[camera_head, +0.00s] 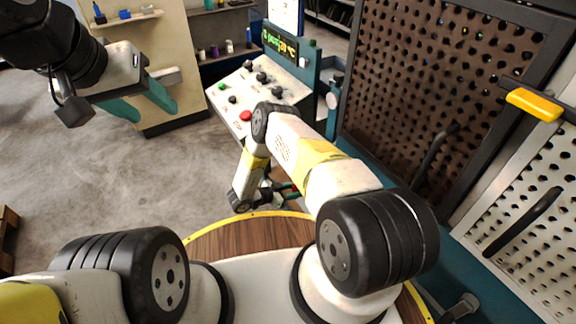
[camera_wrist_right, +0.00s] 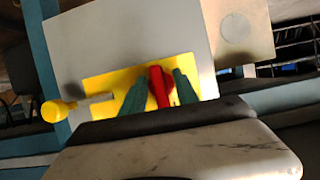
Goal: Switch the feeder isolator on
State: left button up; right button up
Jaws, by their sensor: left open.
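The feeder isolator shows in the right wrist view as a red handle (camera_wrist_right: 158,88) on a yellow plate (camera_wrist_right: 100,84), fixed to a pale grey panel. My right gripper (camera_wrist_right: 159,75) has one green finger on each side of the red handle. Narrow gaps seem to show beside the handle, but I cannot tell whether the fingers touch it. In the head view my right gripper (camera_head: 284,190) is small and partly hidden by my own arm. My left gripper (camera_head: 153,108) is open and empty at the upper left, above the floor.
A yellow knob (camera_wrist_right: 56,110) on a rod sticks out left of the plate. A sloped control desk (camera_head: 232,95) with buttons stands ahead. Perforated dark panels (camera_head: 440,90) and a yellow handle (camera_head: 534,104) are at the right. Grey floor (camera_head: 90,180) lies open at left.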

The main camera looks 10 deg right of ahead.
jog(key=v, duration=0.7)
jog(key=shift+s+a+r, duration=0.15)
jog(key=shift+a+r, duration=0.05)
jog(key=shift+a, duration=0.1)
